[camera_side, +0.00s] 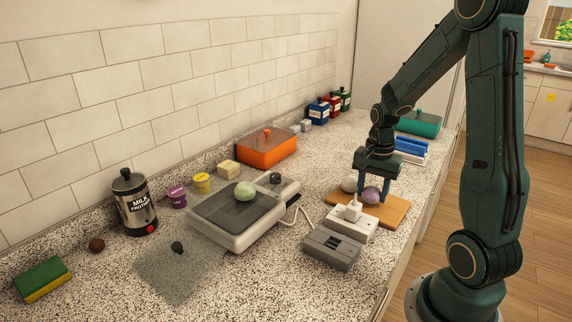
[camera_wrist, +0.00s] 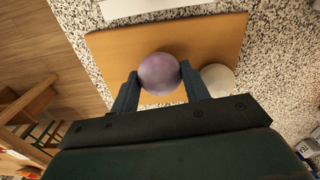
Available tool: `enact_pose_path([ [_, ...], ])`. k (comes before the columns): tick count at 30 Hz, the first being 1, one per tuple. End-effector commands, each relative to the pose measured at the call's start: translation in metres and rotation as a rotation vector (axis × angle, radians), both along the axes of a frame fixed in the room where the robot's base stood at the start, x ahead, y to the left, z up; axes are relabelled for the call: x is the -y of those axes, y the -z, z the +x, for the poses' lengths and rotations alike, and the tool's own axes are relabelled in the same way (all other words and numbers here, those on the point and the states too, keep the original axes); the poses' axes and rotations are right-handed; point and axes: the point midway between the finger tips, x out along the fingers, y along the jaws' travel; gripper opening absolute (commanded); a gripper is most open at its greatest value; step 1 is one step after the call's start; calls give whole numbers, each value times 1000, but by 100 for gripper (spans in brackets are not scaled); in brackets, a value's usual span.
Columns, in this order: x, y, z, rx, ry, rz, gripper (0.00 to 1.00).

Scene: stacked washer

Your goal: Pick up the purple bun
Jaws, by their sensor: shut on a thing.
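The purple bun (camera_wrist: 159,74) is round and sits between the two fingers of my gripper (camera_wrist: 160,78) in the wrist view. Both fingers touch its sides, so my gripper is shut on it. In the side view the purple bun (camera_side: 371,195) is at the fingertips of my gripper (camera_side: 374,190), low over the wooden board (camera_side: 393,212). I cannot tell whether the bun still touches the board. A white bun (camera_side: 349,184) is beside it on the board and also shows right of my gripper in the wrist view (camera_wrist: 217,80).
A white device with a plug (camera_side: 352,222) and a grey box (camera_side: 332,248) stand in front of the board. An orange container (camera_side: 266,150) and a blue-and-white item (camera_side: 411,148) are behind.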

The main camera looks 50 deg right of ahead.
Motion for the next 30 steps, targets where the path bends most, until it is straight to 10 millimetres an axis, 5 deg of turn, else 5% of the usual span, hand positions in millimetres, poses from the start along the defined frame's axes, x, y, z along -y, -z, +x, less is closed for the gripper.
enact_pose_path([
  [30, 0, -176, 0, 2, 0, -2, 23],
])
